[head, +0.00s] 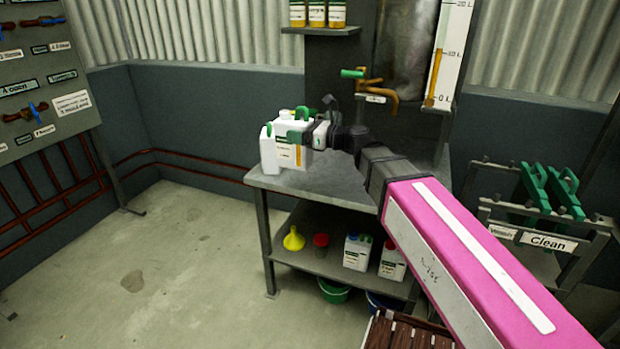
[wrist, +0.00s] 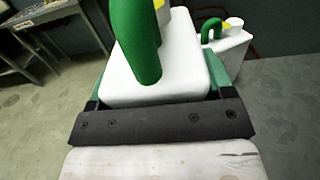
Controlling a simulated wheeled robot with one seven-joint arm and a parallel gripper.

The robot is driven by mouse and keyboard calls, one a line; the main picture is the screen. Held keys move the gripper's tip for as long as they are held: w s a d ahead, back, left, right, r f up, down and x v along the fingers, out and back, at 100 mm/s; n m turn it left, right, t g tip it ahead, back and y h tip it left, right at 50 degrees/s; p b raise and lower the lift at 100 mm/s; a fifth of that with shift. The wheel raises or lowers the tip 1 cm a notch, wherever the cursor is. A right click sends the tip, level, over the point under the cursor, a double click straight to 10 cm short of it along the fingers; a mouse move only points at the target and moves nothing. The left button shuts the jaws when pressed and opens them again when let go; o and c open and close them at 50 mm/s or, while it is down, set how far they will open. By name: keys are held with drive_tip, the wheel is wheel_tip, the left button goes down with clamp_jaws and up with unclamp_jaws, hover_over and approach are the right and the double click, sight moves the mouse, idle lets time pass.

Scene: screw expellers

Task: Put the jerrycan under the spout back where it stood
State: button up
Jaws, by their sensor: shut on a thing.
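A white jerrycan (head: 287,153) with a green handle and a label is at the left end of the steel bench (head: 335,185). My gripper (head: 305,130) is shut on it near its top, reaching in from the right. In the wrist view, the jerrycan's white top and green handle (wrist: 140,45) fill the space between my gripper's green fingers (wrist: 158,90). I cannot tell whether its base touches the bench. The brass spout (head: 388,95) with a green tap handle is to the right, above the bench, with no jerrycan visible beneath it. My arm hides part of the bench.
A second white jerrycan (head: 268,150) stands close to the left of the held one; it also shows in the wrist view (wrist: 228,52). The lower shelf (head: 315,258) holds a yellow funnel (head: 293,239) and small containers. A "Clean" rack (head: 545,240) stands right.

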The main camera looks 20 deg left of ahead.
drive_tip(key=w+f, duration=1)
drive_tip(key=shift+w+d, duration=0.2)
idle(0.6)
drive_tip(key=shift+f, duration=0.2)
drive_tip(key=o, duration=1.8)
drive_tip(key=d, duration=1.2)
drive_tip(key=shift+w, duration=0.35)
